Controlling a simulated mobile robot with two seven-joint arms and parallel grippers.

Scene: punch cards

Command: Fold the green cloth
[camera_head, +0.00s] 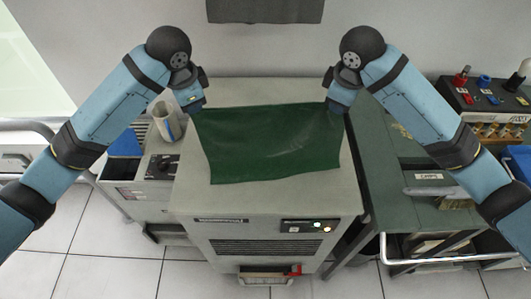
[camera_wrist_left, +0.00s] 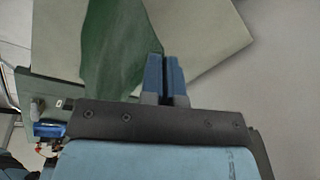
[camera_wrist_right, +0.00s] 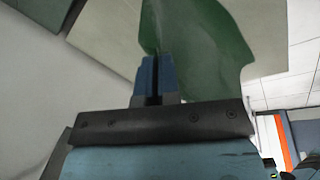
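The green cloth (camera_head: 270,145) is spread over the top of a pale machine cabinet, its near edge toward me and its far edge stretched between my grippers. My left gripper (camera_head: 194,108) is at the far left corner. In the left wrist view its blue fingers (camera_wrist_left: 165,75) are together at the cloth's edge (camera_wrist_left: 115,45). My right gripper (camera_head: 336,108) is at the far right corner. In the right wrist view its fingers (camera_wrist_right: 154,75) are also together on the cloth (camera_wrist_right: 200,45). The bits of cloth between the fingertips are mostly hidden.
The cabinet top (camera_head: 190,195) is bare around the cloth. A control panel with lit buttons (camera_head: 309,227) is on its front. A white cup-like container (camera_head: 167,122) stands at the left. A green bench with a punch rack (camera_head: 490,95) is at the right.

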